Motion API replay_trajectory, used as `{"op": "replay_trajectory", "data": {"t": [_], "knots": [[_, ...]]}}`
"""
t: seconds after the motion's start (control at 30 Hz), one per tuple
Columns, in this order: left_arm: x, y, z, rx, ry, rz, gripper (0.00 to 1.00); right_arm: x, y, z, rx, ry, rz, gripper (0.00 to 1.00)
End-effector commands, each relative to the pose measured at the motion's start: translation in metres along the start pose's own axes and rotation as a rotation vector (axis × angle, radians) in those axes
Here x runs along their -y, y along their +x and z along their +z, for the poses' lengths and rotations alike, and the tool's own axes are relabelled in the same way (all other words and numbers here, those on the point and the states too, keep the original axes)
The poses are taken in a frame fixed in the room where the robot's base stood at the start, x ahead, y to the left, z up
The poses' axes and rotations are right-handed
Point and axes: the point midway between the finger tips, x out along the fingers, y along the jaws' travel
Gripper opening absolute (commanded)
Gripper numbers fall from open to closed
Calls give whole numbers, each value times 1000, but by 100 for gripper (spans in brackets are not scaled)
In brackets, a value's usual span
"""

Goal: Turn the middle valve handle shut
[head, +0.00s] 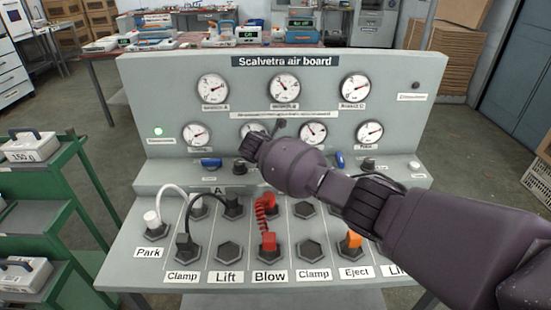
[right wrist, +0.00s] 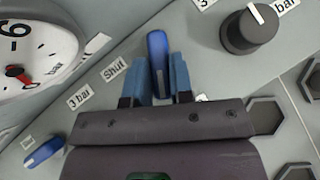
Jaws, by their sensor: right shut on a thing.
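The middle valve handle (right wrist: 158,62) is a blue lever on the grey panel in the right wrist view, pointing up in the picture. A "Shut" label (right wrist: 113,71) lies to its left. My right gripper (right wrist: 158,78) has its blue fingers on both sides of the handle and is shut on it. In the head view my right gripper (head: 262,148) hides the middle handle. The left handle (head: 210,163) and the right handle (head: 340,159) show on either side; another blue handle (right wrist: 43,152) is at lower left in the right wrist view. My left gripper is not in view.
Gauges (head: 284,88) line the upright panel. A black knob (right wrist: 250,28) is close by at upper right of the wrist view. Hoses, including a red coiled one (head: 265,215), stand on the lower sloping board. A green trolley (head: 75,165) is at left.

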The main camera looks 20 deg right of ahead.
Motion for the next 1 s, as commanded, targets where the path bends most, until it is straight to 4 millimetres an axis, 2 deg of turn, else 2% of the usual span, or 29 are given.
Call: {"op": "replay_trajectory", "data": {"t": [0.3,0.6,1.0], "knots": [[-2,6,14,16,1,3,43,-5,4,-5,-5,209,-217,0],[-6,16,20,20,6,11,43,-7,7,-5,-5,373,-385,0],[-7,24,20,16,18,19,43,-8,5,-2,-5,486,-493,0]]}}
